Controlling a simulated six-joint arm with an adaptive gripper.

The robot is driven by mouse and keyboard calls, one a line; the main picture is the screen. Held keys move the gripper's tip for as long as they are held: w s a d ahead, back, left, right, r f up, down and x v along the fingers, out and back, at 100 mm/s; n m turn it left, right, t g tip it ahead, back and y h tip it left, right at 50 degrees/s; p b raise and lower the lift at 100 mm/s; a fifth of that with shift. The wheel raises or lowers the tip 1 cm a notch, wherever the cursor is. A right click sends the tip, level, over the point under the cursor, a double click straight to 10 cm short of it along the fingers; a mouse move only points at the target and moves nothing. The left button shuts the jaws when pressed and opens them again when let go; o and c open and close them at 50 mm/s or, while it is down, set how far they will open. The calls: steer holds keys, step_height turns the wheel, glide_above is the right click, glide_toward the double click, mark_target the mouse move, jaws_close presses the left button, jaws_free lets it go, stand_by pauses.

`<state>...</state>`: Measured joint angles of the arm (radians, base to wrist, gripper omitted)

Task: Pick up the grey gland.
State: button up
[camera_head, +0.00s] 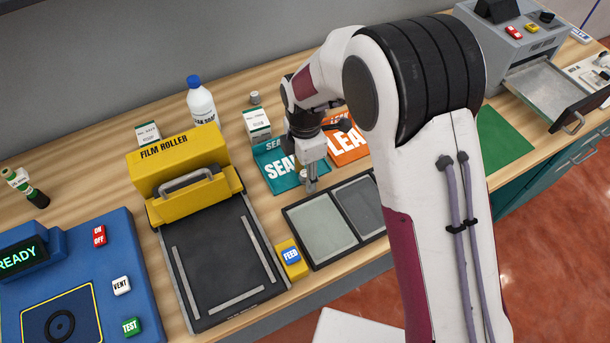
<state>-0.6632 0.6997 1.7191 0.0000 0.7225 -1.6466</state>
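My gripper (309,184) points down at the front edge of the teal mat lettered "SEA…" (270,174), just behind the two-panel tray (292,228). Its fingertips are small and grey here, and I cannot tell whether they are open, shut or around something. A small grey round piece (254,98) stands at the back of the bench, behind a white and green box; it may be the grey gland, but it is too small to be sure. No other gland shows clearly, and my arm hides part of the bench.
An orange mat (347,149) lies right of the teal one. The yellow film roller (178,165), a blue FEED button (291,256), a white bottle (200,103) and the white and green box (257,125) stand around. A blue READY console (110,260) is at left, a grey drawer machine (515,50) at right.

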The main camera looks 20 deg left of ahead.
mark_target(305, 173)
steer(key=c, duration=0.9)
steer(key=shift+o, duration=0.2)
steer(key=shift+r, duration=5)
